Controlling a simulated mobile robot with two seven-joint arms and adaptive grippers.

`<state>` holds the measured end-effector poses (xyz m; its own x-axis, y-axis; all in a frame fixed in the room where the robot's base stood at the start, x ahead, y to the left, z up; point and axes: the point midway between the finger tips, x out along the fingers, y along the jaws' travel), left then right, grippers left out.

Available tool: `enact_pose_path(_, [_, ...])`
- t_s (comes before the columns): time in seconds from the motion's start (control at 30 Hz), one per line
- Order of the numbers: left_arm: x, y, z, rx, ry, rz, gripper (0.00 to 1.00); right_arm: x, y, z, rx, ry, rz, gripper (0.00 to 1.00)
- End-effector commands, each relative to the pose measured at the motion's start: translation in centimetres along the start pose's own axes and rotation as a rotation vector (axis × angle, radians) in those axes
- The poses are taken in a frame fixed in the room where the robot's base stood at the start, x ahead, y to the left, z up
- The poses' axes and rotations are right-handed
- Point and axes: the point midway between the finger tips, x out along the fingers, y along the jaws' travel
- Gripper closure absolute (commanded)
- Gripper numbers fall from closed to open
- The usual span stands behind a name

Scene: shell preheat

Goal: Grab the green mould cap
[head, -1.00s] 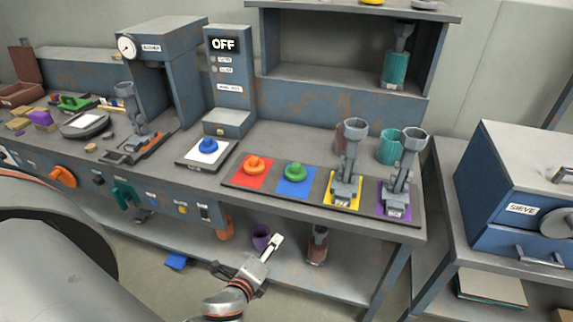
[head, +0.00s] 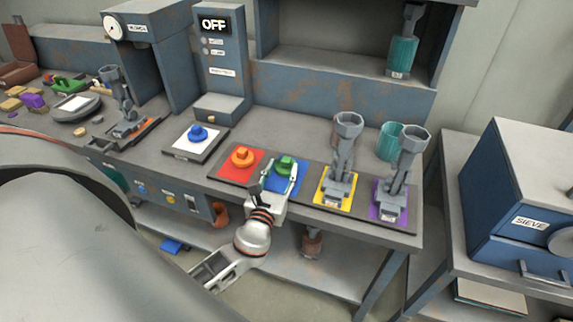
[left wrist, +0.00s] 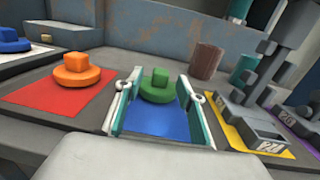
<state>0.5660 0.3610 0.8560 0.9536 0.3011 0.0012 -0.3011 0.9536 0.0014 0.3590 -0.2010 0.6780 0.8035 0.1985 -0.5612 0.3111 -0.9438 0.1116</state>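The green mould cap (head: 284,165), a round disc with a raised knob, sits on a blue square (head: 295,182) on the bench. In the left wrist view the cap (left wrist: 156,87) lies ahead, near the tips of the two fingers, with blue surface (left wrist: 157,121) showing between them. My left gripper (head: 276,178) is open, with its fingers apart to either side of the cap's line. In the head view it reaches over the bench's front edge and partly covers the blue square. Contact with the cap cannot be told. My right gripper is not in view.
An orange cap (head: 242,157) on a red square stands close to the left, and a blue cap (head: 198,133) on a white plate farther left. Grey fixtures on yellow (head: 337,186) and purple (head: 392,197) squares stand to the right.

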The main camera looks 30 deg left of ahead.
Motion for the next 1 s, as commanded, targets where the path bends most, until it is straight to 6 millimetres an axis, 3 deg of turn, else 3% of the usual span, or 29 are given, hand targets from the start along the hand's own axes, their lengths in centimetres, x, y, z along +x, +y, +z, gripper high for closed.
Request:
enact_pose_path(0.3, [4.1,-0.1,0.2,0.000,0.000,0.000,0.61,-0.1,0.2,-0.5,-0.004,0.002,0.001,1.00])
enact_pose_path(0.57, [4.5,-0.1,0.1,-0.001,0.001,0.000,0.61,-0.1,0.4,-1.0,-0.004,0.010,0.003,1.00])
enact_pose_path(0.6, [4.5,-0.1,0.1,-0.001,0.001,0.000,0.64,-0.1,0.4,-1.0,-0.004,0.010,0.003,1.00])
enact_pose_path(0.73, [4.4,-0.1,0.1,-0.001,0.001,0.000,0.97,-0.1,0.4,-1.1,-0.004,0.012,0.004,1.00])
enact_pose_path(1.0, [4.4,-0.1,0.1,-0.001,0.001,0.000,1.00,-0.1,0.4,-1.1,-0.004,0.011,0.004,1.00])
